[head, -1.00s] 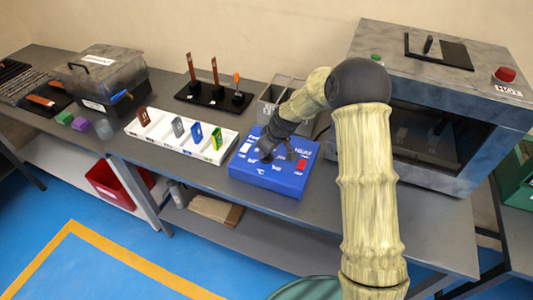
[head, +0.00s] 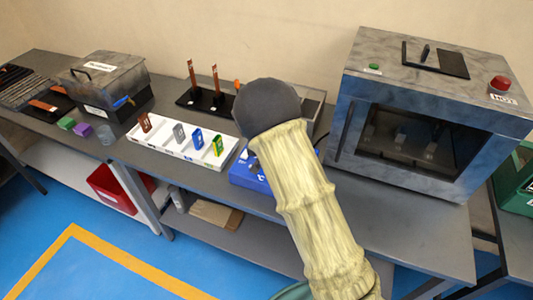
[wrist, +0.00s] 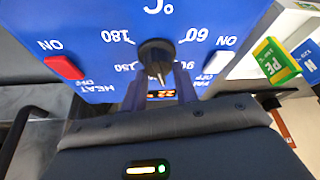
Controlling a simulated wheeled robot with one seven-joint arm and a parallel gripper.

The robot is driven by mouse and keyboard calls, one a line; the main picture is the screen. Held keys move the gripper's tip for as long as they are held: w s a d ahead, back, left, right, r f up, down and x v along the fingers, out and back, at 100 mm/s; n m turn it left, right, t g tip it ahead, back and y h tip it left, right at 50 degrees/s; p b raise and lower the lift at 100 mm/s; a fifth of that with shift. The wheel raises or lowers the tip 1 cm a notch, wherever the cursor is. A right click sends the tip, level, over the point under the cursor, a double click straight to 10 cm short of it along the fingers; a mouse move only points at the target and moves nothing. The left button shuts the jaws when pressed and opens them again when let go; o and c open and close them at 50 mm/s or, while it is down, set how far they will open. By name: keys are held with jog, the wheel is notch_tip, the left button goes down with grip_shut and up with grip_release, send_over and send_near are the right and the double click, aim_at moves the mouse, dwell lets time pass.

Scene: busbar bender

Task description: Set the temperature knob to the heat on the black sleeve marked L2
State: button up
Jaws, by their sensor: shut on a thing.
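The blue control box (head: 245,174) stands on the bench, mostly hidden behind my arm in the head view. The wrist view shows its face upside down. The dark temperature knob (wrist: 156,50) sits among the printed marks 60, 90, 150 and 180. Its pale pointer tip points down the picture, between 90 and 150. My gripper (wrist: 159,78) is shut on the knob, with fingers at its two sides. A lit display (wrist: 161,94) below the knob is partly covered and seems to read 22. I cannot pick out the black L2 sleeve in either view.
A red heat switch (wrist: 63,67) is on the box. A white rack (head: 170,148) holds brown, grey, blue and green-yellow pieces. The oven (head: 345,130) marked HOT stands right of the box. A lidded bin (head: 100,85) is at left.

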jog(key=shift+m+h+p, duration=0.5)
jog(key=shift+m+p, duration=0.2)
jog(key=shift+m, duration=0.6)
jog(key=o, duration=1)
jog(key=shift+c, duration=0.2)
jog(key=shift+r, duration=0.1)
jog(key=b+v, duration=0.2)
jog(key=v, duration=1.5)
jog(key=shift+w, duration=0.2)
jog(key=shift+r, duration=0.15)
